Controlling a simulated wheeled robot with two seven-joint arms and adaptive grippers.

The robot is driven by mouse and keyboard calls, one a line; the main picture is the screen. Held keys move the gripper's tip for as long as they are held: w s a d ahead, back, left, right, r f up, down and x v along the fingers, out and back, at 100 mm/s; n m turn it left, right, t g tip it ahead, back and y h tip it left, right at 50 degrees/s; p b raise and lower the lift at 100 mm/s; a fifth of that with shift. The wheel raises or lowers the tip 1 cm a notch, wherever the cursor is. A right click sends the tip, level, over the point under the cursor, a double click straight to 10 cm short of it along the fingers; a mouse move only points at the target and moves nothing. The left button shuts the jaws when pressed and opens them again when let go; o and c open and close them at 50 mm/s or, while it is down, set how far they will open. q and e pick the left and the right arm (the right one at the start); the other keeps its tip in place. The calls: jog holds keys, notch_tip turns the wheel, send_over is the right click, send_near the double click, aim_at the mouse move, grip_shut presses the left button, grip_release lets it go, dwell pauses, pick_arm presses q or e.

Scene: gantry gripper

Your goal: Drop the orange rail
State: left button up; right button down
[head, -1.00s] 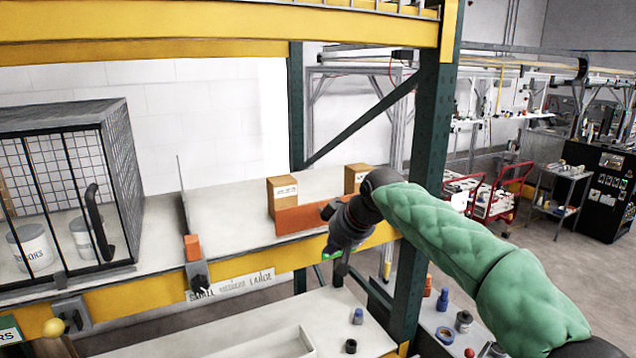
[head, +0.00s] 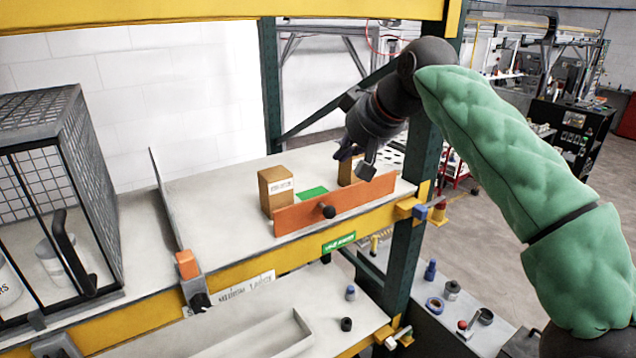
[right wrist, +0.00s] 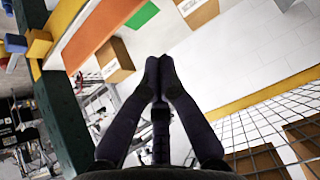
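The orange rail (head: 300,215) stands upright along the front edge of the upper shelf, with a black knob (head: 327,211) on its face. It also shows in the right wrist view (right wrist: 92,38). My right gripper (head: 358,162) is above and behind the right part of the rail, apart from it. In the right wrist view its fingertips (right wrist: 159,65) meet with nothing seen between them. My left gripper is not in view.
Two cardboard boxes (head: 275,188) stand behind the rail, one partly hidden by my right gripper, with a green patch (head: 313,193) between them. A wire cage (head: 88,150) and a thin divider (head: 168,195) stand left. The shelf between divider and boxes is clear.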

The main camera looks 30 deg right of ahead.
send_over(320, 200)
jog(key=s, duration=0.1)
jog(key=f, duration=0.7)
jog(key=shift+s+d, duration=0.1)
jog(key=shift+d, duration=0.25)
jog(key=shift+s+a+f, duration=0.1)
jog(key=shift+s+f, duration=0.4)
jog(key=shift+f, duration=0.35)
jog(key=shift+s+a+f, duration=0.1)
jog(key=shift+s+f, duration=0.4)
jog(key=shift+f, duration=0.35)
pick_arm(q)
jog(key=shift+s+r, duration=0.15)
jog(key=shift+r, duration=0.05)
pick_arm(e)
jog(key=shift+w+f, duration=0.15)
jog(key=shift+f, duration=0.05)
